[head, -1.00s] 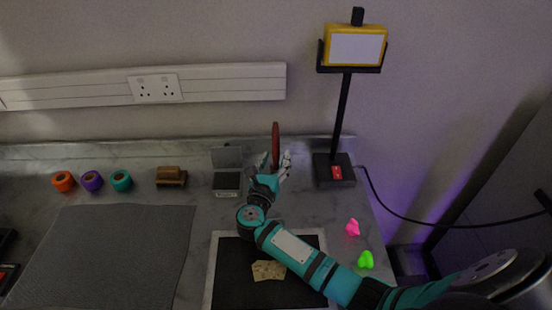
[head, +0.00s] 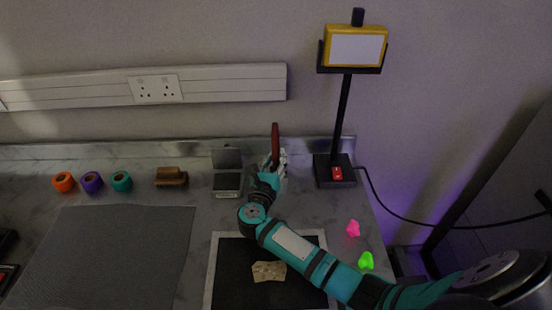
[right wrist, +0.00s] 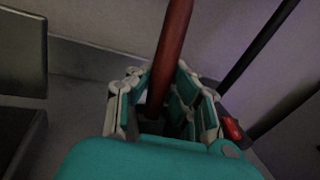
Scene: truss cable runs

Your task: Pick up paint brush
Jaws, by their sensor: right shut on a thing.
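The paint brush shows as an upright dark red handle (head: 275,140) near the back of the counter, right of the small grey box. My right gripper (head: 276,162) is at the lower part of this handle, with its fingers closed around it. In the right wrist view the red handle (right wrist: 170,52) rises between the fingers of my right gripper (right wrist: 165,95), tilted slightly to the right. The brush's lower end is hidden by the fingers. My left gripper is not in view.
An open grey box (head: 227,183) stands just left of the gripper. A lamp stand (head: 335,172) with a red switch stands close on the right. A wooden block brush (head: 171,177), coloured rings (head: 92,182), and pink (head: 353,229) and green (head: 366,261) pieces lie apart.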

